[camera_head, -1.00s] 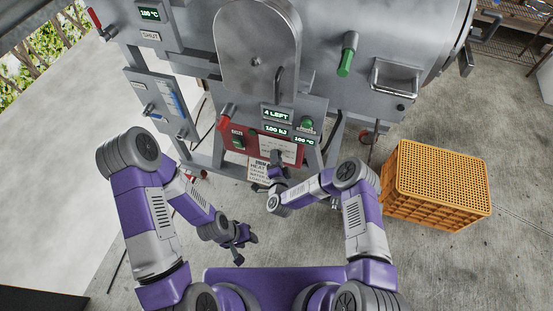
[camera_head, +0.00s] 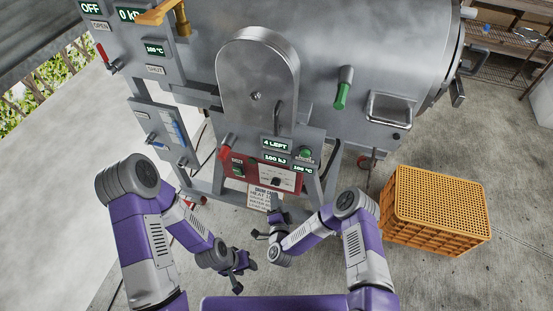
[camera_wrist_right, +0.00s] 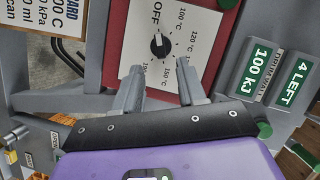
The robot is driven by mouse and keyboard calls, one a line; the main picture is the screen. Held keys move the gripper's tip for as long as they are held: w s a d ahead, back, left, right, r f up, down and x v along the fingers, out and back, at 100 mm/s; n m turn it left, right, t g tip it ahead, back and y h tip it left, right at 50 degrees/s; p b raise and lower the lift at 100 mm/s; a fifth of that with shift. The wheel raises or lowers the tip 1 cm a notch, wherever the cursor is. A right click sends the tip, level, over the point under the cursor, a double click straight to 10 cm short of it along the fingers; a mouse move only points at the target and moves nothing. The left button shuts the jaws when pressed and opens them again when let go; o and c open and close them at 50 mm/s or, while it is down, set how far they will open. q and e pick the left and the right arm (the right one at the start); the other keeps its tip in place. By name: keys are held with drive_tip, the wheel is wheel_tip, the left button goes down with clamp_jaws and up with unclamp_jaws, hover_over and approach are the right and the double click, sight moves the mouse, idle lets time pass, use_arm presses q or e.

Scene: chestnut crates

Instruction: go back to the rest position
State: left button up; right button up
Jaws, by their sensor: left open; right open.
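My left gripper (camera_head: 239,268) hangs low, open and empty, over the concrete floor in front of the machine. My right gripper (camera_head: 266,222) is open and empty just below the machine's red control panel (camera_head: 292,180). In the right wrist view its two fingers (camera_wrist_right: 160,78) are spread, with nothing between them. Beyond them is a black dial knob (camera_wrist_right: 160,45) on a white plate marked OFF and with temperatures. The fingers look apart from the knob.
A large grey metal machine (camera_head: 340,45) fills the top. Its levers include a green-handled one (camera_head: 343,88) and a red one (camera_head: 225,147). A sign (camera_head: 262,198) hangs under the panel. An orange crate (camera_head: 437,210) stands at right. Open floor (camera_head: 75,190) lies at left.

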drive_tip(key=s+d+n+g+y, duration=0.1)
drive_tip(key=s+d+n+g, duration=0.3)
drive_tip(key=s+g, duration=0.4)
drive_tip(key=s+d+n+g+y, duration=0.2)
drive_tip(key=s+d+n+g, duration=0.2)
drive_tip(key=s, duration=1.1)
drive_tip(key=n+g, duration=0.2)
drive_tip(key=g, duration=0.1)
drive_tip(key=shift+s+d+g, duration=0.15)
drive_tip(key=shift+d+g, duration=0.15)
drive_tip(key=shift+g, duration=0.1)
